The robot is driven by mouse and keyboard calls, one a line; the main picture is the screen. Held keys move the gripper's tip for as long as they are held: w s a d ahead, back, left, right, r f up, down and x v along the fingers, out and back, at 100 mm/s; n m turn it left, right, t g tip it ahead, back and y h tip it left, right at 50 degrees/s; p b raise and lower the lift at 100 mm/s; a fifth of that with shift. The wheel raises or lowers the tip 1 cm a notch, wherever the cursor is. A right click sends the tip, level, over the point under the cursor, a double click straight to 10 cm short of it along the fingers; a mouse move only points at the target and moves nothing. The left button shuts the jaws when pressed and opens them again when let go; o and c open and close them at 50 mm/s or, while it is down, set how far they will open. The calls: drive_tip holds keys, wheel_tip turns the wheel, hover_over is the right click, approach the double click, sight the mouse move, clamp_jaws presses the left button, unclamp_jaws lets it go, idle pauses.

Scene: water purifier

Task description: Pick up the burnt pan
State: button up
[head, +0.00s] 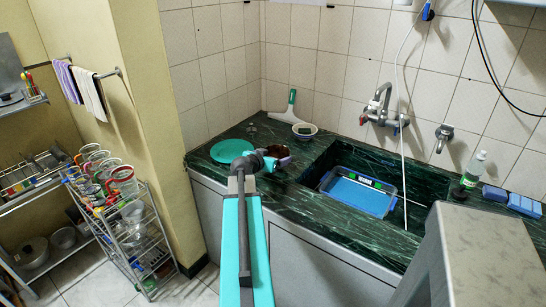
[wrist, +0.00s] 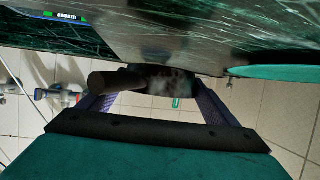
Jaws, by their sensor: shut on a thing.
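The burnt pan (head: 280,151) is a small dark brown pan at the counter's front part, left of the sink, in the head view. My gripper (head: 268,161) is at it, shut on it. In the wrist view the dark, sooty pan (wrist: 168,82) lies between the two fingers of my gripper (wrist: 155,88), with a stubby dark handle (wrist: 112,81) pointing left. My arm hides part of the pan in the head view. I cannot tell whether the pan touches the counter.
A teal round lid (head: 230,150) lies left of the pan. A small bowl (head: 304,130) and squeegee (head: 287,110) are behind. A bottle (head: 471,173) stands at the right.

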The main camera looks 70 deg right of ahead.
drive_tip(key=a, duration=0.1)
drive_tip(key=s+a, duration=0.1)
drive_tip(key=a, duration=0.1)
drive_tip(key=a+b, duration=0.1)
drive_tip(key=a, duration=0.1)
drive_tip(key=shift+s+r, duration=0.2)
drive_tip(key=shift+s, duration=0.15)
drive_tip(key=shift+r+p, duration=0.2)
drive_tip(key=shift+p, duration=0.1)
drive_tip(key=a+p, duration=0.1)
drive_tip(key=p, duration=0.2)
drive_tip(key=s+a+p, duration=0.1)
drive_tip(key=p, duration=0.3)
drive_tip(key=shift+a+r, duration=0.2)
drive_tip(key=shift+a, duration=0.05)
drive_tip(key=shift+p, duration=0.8)
drive_tip(key=p, duration=0.3)
drive_tip(key=a+p, duration=0.1)
drive_tip(key=p, duration=0.2)
drive_tip(key=shift+s+a+r+p, duration=0.1)
drive_tip(key=shift+s+a+p, duration=0.2)
drive_tip(key=shift+a+f+p, duration=0.2)
drive_tip(key=shift+a+p, duration=0.15)
drive_tip(key=shift+p, duration=0.7)
drive_tip(key=shift+s, duration=0.1)
